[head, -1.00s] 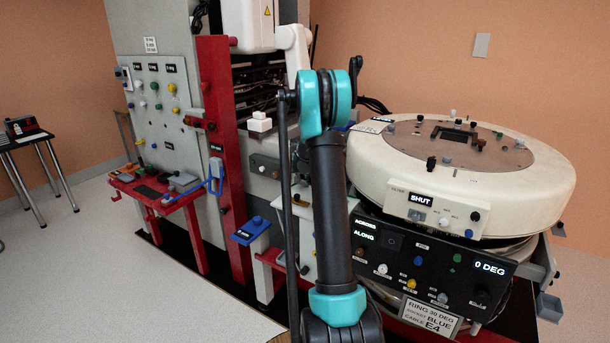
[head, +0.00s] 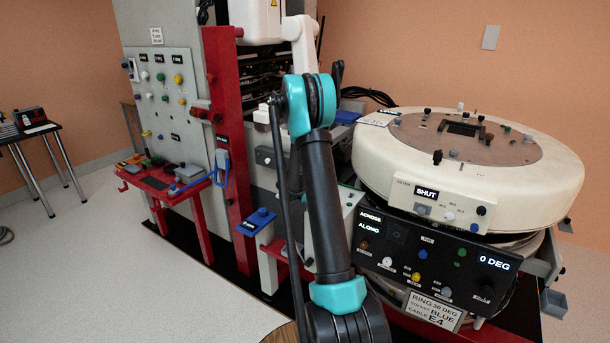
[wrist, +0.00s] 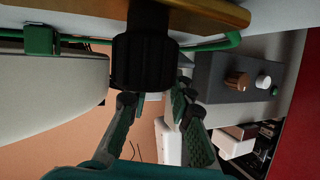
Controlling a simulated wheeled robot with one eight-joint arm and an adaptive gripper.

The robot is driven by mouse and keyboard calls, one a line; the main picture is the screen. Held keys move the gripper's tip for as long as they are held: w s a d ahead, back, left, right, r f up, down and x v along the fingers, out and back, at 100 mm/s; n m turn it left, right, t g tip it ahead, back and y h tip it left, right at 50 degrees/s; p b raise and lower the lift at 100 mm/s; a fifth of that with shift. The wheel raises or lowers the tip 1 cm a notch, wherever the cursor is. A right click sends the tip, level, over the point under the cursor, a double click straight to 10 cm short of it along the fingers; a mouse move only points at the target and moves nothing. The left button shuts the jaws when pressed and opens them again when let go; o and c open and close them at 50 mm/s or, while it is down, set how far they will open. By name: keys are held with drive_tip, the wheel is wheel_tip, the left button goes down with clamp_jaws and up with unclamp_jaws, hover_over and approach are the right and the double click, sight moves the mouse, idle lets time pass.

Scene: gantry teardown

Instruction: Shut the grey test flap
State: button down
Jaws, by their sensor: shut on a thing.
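I cannot surely pick out the grey test flap. Small grey plates (head: 553,303) stick out at the lower right of the ring unit, and a grey block (head: 189,171) lies on the red shelf. In the head view my gripper is hidden behind my arm. In the wrist view my gripper (wrist: 156,103) has its green fingers at the lower end of a black ribbed knob (wrist: 146,62), below a brass-coloured edge. It looks shut on this knob, though the contact is partly hidden.
The cream ring housing (head: 560,185), with a SHUT display, and a black control panel (head: 385,240) fill the right. The red post (head: 232,130) and grey switch panel (head: 165,100) stand left. A grey box with knobs (wrist: 215,75) is beside my fingers.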

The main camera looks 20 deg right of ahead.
idle(0.3)
drive_tip(key=c, duration=1.3)
unclamp_jaws()
drive_tip(key=shift+c, duration=0.2)
drive_tip(key=v, duration=1.2)
